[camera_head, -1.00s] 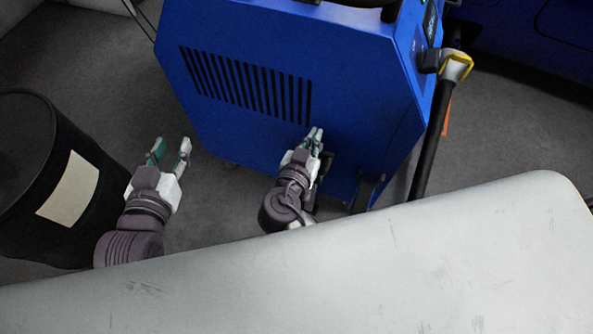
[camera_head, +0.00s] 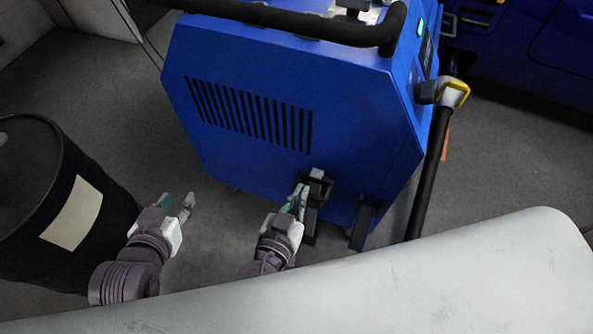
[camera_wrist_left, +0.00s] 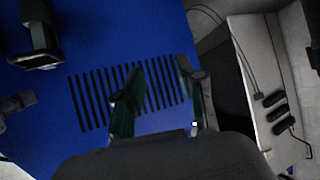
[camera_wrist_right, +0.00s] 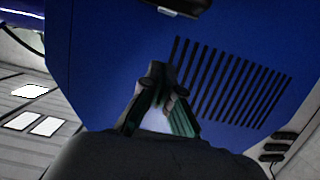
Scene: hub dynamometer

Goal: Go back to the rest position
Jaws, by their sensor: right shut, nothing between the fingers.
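My left gripper (camera_head: 177,204) is open and empty, above the grey floor between the black drum and the blue machine. In the left wrist view its fingers (camera_wrist_left: 160,92) stand apart with nothing between them. My right gripper (camera_head: 301,190) is shut and empty, in front of the lower part of the blue machine (camera_head: 350,120). In the right wrist view its fingertips (camera_wrist_right: 160,75) meet, with the machine's slotted blue panel beyond. From the head view I cannot tell whether the right fingers touch the machine's dark bracket (camera_head: 318,187).
A black drum (camera_head: 115,215) with a pale label stands at the left. A black handle bar (camera_head: 340,33) tops the machine, and a black hose with a yellow-tipped connector (camera_head: 455,92) hangs at its right. A white surface (camera_head: 430,285) fills the bottom foreground.

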